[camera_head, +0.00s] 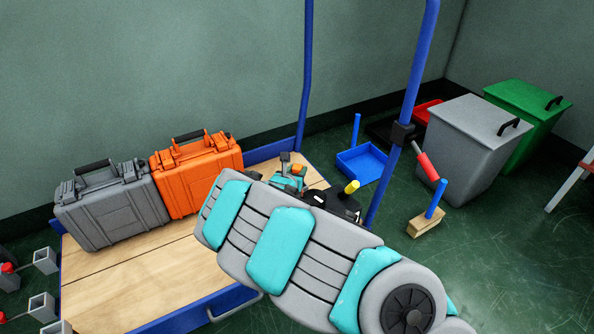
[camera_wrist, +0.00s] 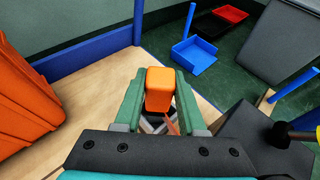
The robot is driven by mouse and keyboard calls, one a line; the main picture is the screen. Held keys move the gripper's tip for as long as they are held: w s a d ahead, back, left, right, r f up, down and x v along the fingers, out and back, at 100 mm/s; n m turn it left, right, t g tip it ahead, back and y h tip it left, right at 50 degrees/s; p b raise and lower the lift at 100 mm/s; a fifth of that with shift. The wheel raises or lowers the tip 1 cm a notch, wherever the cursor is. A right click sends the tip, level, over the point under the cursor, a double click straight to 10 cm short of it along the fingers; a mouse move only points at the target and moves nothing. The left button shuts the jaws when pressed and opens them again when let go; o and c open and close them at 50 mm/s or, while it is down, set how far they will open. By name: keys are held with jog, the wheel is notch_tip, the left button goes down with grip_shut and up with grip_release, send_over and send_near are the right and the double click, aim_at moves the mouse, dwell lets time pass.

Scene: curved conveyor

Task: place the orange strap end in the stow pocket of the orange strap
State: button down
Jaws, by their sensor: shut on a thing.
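My gripper (camera_wrist: 159,96) is shut on the orange strap end (camera_wrist: 159,82), a small orange block between its two green fingers in the wrist view. A thin orange-red strip shows below the block, between the fingers. In the head view the gripper is partly hidden behind my arm, and a bit of the orange strap end (camera_head: 298,168) shows there. It is above the far right part of the wooden deck (camera_head: 140,283). I cannot make out the stow pocket or the rest of the orange strap in either view.
An orange case (camera_head: 196,172) and a grey case (camera_head: 112,205) stand on the deck, left of my gripper. Blue posts (camera_head: 408,100) rise at the deck's right side. A blue dustpan (camera_head: 362,165), brush (camera_head: 427,222) and grey bin (camera_head: 463,150) are on the floor beyond.

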jog(key=shift+c, duration=2.4)
grip_release()
jog(key=shift+f, duration=0.1)
jog(key=shift+r, duration=0.25)
jog(key=v, duration=1.2)
